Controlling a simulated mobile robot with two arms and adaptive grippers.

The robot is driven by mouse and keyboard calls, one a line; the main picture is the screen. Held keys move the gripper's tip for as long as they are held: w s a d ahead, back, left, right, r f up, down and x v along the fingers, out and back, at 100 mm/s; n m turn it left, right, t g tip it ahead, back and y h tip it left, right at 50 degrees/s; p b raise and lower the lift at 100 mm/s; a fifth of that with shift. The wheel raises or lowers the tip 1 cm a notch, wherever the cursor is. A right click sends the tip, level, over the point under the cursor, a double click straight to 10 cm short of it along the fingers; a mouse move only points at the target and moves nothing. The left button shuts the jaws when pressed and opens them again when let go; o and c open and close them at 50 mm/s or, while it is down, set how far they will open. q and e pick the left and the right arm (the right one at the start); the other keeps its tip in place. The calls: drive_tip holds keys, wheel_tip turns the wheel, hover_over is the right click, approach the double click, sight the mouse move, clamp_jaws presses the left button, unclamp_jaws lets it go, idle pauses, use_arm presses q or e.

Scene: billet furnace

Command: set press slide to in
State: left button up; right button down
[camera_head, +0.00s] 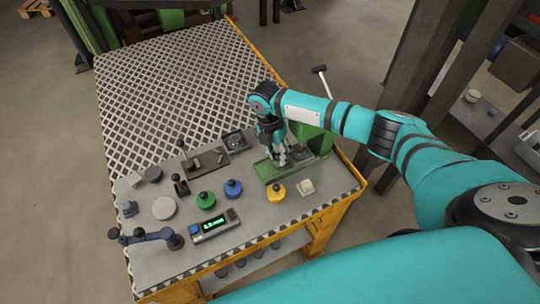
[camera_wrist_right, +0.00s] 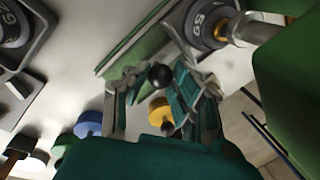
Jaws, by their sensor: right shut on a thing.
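The press (camera_head: 312,140) is green and stands at the right side of the bench, with a flat green slide bed (camera_head: 268,172) running out to its left. My right gripper (camera_head: 278,158) reaches down over this bed. In the right wrist view, a black ball knob (camera_wrist_right: 160,76) sits between the fingers of the same gripper (camera_wrist_right: 160,95), and the jaws are shut on it. The knob appears to belong to the press slide; its lower part and the slide position are hidden by the fingers. My left gripper is not in view.
A lever with a black grip (camera_head: 320,70) rises behind the press. Yellow (camera_head: 276,193), blue (camera_head: 233,188) and green (camera_head: 205,200) knobs stand in front, near a green-lit display (camera_head: 213,226). A blue-grey handle (camera_head: 145,236) stands at front left. The grated bench top (camera_head: 170,80) is clear.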

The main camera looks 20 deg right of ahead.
drive_tip(key=shift+d, duration=0.55)
drive_tip(key=c, duration=1.1)
unclamp_jaws()
drive_tip(key=shift+d, duration=0.1)
drive_tip(key=shift+o, duration=0.2)
drive_tip(key=shift+w+r, duration=0.1)
drive_tip(key=shift+r, duration=0.1)
wheel_tip(320, 180, up, 11)
drive_tip(key=w+a, duration=0.1)
drive_tip(key=shift+w+a+r, duration=0.2)
drive_tip(key=shift+w, duration=0.15)
